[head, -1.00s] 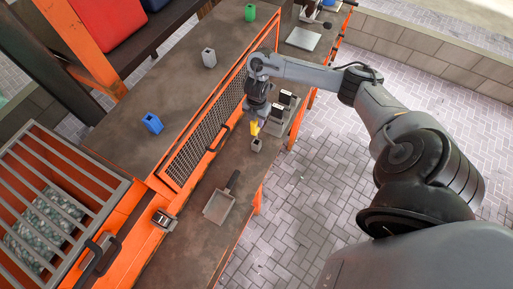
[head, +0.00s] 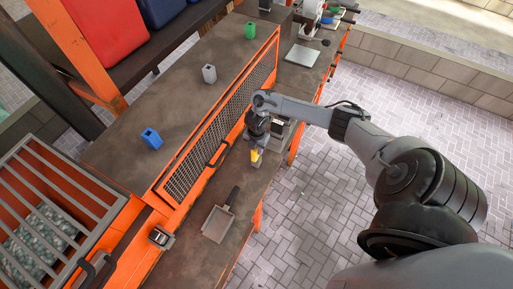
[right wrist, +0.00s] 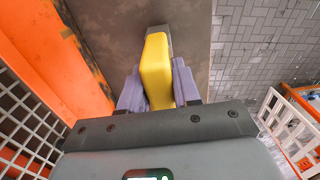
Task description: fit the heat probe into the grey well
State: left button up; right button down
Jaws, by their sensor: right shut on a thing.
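The heat probe (right wrist: 157,70) shows a yellow handle; it also appears in the head view (head: 255,155). My right gripper (right wrist: 158,92) is shut on this handle, with a purple-grey finger on each side. In the head view my right gripper (head: 257,143) points down over the near bench strip. A small grey block lies right at the probe's lower end; I cannot tell whether the probe sits in it. The grey well (head: 209,74) stands upright on the bench behind the mesh, up and left of my right gripper. The probe's tip is hidden. My left gripper is not in view.
An orange-framed mesh guard (head: 220,118) stands between my right gripper and the grey well. A blue well (head: 151,138) and a green well (head: 250,30) stand on the same far bench. A grey pan (head: 217,222) lies on the near strip.

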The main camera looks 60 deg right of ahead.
jog(key=shift+f, duration=0.3)
jog(key=shift+f, duration=0.15)
jog(key=c, duration=0.8)
grip_release()
